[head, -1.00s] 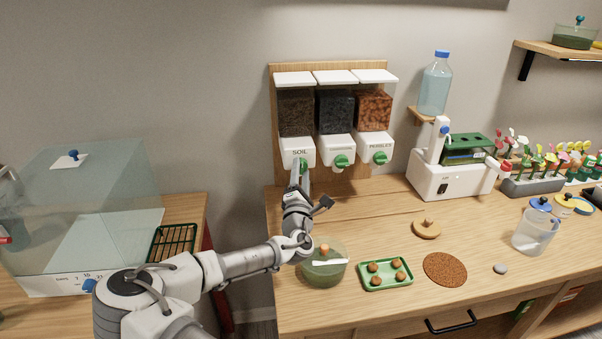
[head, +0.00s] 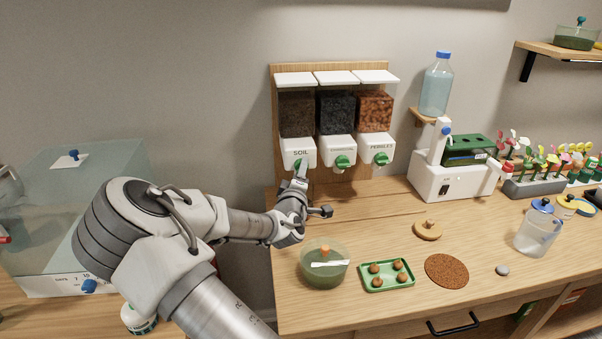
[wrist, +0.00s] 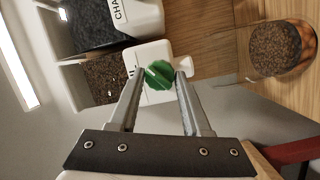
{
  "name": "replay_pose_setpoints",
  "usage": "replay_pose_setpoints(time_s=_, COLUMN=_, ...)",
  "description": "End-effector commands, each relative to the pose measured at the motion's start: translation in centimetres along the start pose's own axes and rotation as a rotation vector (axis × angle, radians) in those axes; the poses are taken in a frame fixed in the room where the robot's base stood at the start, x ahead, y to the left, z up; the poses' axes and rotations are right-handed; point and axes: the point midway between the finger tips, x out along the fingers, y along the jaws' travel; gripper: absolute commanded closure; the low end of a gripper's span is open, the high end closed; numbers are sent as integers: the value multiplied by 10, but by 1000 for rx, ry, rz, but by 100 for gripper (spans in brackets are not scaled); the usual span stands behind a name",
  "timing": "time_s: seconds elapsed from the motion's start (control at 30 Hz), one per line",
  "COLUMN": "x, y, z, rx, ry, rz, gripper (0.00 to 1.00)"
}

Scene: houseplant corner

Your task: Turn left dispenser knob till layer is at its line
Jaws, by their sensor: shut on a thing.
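The dispenser with three bins hangs on a wooden back board. Its left bin, labelled SOIL (head: 299,153), holds dark brown grains; it also shows in the wrist view (wrist: 107,78). My gripper (wrist: 160,76) is shut on this bin's green knob (wrist: 158,74), with one finger on each side. In the head view my gripper (head: 300,171) partly hides the knob. A greenish glass bowl (head: 325,275) stands on the table below, with an orange piece and a white strip at its top. I cannot make out its layer or line in the head view.
The middle bin's knob (head: 342,162) and right bin's knob (head: 381,158) are close by. A green tray (head: 387,287) with brown balls, a cork mat (head: 446,270) and a wooden lid (head: 427,230) lie right of the bowl. A glass case (head: 60,230) stands at left.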

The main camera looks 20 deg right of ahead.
Motion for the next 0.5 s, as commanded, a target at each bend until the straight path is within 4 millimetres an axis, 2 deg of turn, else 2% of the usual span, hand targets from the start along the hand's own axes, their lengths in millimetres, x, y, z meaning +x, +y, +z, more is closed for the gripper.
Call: replay_pose_setpoints(time_s=0.5, x=0, y=2, z=2, rx=478, ry=-38, rz=-134, gripper=100)
